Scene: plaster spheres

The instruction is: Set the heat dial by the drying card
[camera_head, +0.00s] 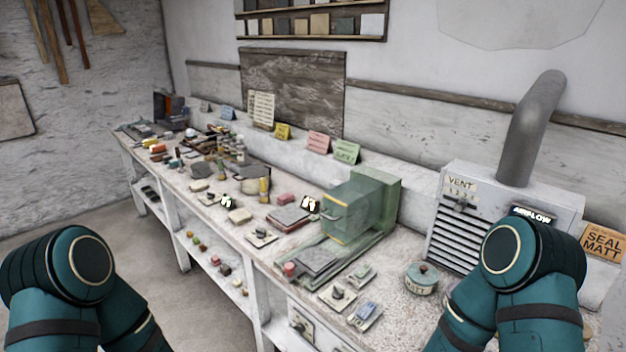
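No heat dial can be named for sure. A small pale panel with a dark knob (301,322) is on the bench front at the bottom; its marks are too small to read. Several cards stand along the back ledge: a yellow card (282,132), a pink card (318,143), a green card (346,151) and a white written sheet (262,109). I cannot tell which is the drying card. An orange card (603,242) at the right reads SEAL MATT. My teal arms show at the lower left and lower right, but neither gripper is in view.
A green machine (384,193) stands mid-bench. A grey vent box (459,212) with a numbered slider and pipe stands right, partly behind my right arm. A lidded pot (422,280) and small trays sit nearby. The bench (222,212) is crowded; open floor lies left.

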